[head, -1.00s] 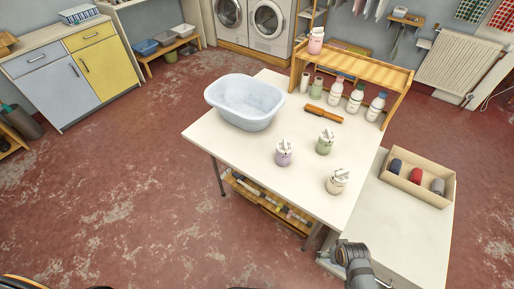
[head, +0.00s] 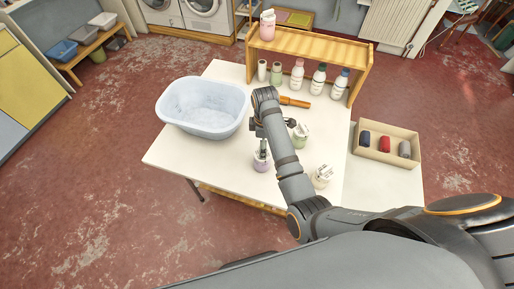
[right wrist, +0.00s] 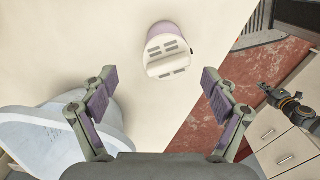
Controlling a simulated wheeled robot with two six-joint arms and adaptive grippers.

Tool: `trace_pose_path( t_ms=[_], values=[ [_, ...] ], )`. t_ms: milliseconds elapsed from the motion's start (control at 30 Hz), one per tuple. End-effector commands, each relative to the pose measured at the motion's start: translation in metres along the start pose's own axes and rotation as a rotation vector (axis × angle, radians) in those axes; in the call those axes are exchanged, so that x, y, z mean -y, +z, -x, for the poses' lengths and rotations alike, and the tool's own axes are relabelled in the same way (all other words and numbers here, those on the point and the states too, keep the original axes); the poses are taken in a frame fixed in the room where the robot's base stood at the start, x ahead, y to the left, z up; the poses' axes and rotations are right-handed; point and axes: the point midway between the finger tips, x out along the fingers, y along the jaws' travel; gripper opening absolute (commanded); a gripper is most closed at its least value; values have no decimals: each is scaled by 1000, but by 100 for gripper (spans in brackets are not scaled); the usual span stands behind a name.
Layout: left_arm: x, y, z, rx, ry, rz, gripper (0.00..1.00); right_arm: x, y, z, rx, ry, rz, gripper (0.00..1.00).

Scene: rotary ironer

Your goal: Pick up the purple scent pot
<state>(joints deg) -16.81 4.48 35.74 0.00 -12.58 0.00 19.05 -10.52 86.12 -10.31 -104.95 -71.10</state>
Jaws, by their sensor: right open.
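The purple scent pot (head: 261,165) stands upright on the white table (head: 170,157), left of the green pot (head: 300,136) and the cream pot (head: 322,176). My right gripper (head: 263,147) is just above it in the head view, partly covering its top. In the right wrist view the purple pot (right wrist: 167,52) is ahead of the open, empty fingers (right wrist: 158,78), apart from both. A dark arm end, seemingly my left gripper (right wrist: 274,95), shows small at the right of the right wrist view; its jaw state is unclear. It is not in the head view.
A pale blue tub (head: 205,108) stands at the table's left. An orange-handled brush (head: 294,101) and several bottles (head: 318,80) are by the wooden shelf (head: 310,47). A box of rolls (head: 386,145) stands at right. My right arm crosses above the pots.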

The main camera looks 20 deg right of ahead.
Motion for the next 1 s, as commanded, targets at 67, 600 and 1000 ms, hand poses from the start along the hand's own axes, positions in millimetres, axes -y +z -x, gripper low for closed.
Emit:
trace_pose_path(
  t_ms=[67,600,1000],
  values=[
    [3,-4,0,-6,-3,-1,0,-2,-3,4,2,-7,30,87],
    [2,21,5,32,-2,-2,0,-1,-2,-49,2,-5,30,87],
    [2,0,13,1,-1,-1,0,4,-1,-99,1,-6,29,87]
  ],
)
